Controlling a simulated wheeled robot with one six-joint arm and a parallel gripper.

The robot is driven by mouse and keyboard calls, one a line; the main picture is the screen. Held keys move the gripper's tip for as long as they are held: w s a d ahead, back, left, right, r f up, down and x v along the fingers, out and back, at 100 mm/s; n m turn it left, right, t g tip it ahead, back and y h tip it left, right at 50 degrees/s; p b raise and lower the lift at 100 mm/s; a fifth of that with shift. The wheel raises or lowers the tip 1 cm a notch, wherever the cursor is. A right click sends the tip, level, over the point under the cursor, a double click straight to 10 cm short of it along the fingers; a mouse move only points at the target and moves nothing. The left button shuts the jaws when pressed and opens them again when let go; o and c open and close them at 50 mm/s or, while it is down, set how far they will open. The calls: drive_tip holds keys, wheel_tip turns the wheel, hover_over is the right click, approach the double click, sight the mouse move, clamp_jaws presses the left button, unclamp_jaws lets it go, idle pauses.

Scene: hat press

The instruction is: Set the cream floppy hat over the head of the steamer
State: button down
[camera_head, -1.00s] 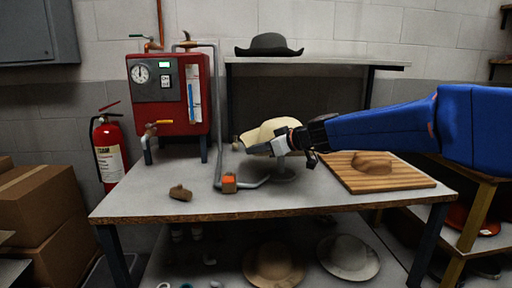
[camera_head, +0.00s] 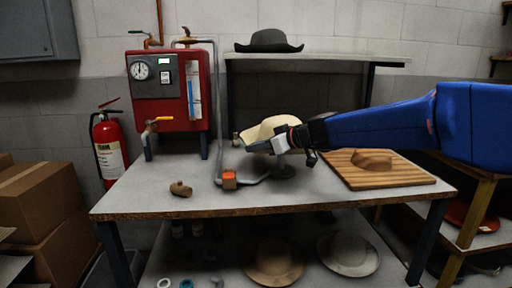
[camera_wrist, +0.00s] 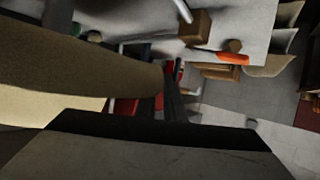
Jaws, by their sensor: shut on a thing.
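The cream floppy hat (camera_head: 264,130) is above the middle of the table in the head view, crown up and slightly tilted. My gripper (camera_head: 277,146) comes in from the right and is shut on the hat's brim. The steamer head, a grey round piece on a short stand (camera_head: 284,171), shows just below the hat; its upper part is hidden by the hat and gripper. I cannot tell whether the hat touches it. In the wrist view the hat (camera_wrist: 70,65) fills the left side, its brim running to the gripper.
A wooden board (camera_head: 400,178) with a brown block lies at right. A small brown object (camera_head: 181,188) lies at front left. A dark hat (camera_head: 269,41) sits on the shelf above.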

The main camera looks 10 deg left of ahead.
drive_tip(key=shift+f, duration=0.25)
idle(0.3)
drive_tip(key=c, duration=1.8)
unclamp_jaws()
drive_tip(key=shift+o, duration=0.2)
drive_tip(key=shift+d, duration=0.1)
drive_tip(key=v, duration=1.7)
drive_tip(key=shift+s+d, duration=0.1)
drive_tip(key=s+d+f+m+h, duration=0.6)
drive_tip(key=s+d+f, duration=0.6)
drive_tip(key=s+d, duration=0.2)
drive_tip(key=s+d+f+m+g+h, duration=0.1)
drive_tip(key=s+d+f+m+h, duration=0.4)
drive_tip(key=s+d+f, duration=0.8)
drive_tip(key=s+d+m, duration=0.2)
drive_tip(key=s, duration=0.2)
drive_tip(key=shift+s+f+h, duration=0.2)
drive_tip(key=shift+s+h, duration=0.15)
drive_tip(key=shift+h, duration=0.05)
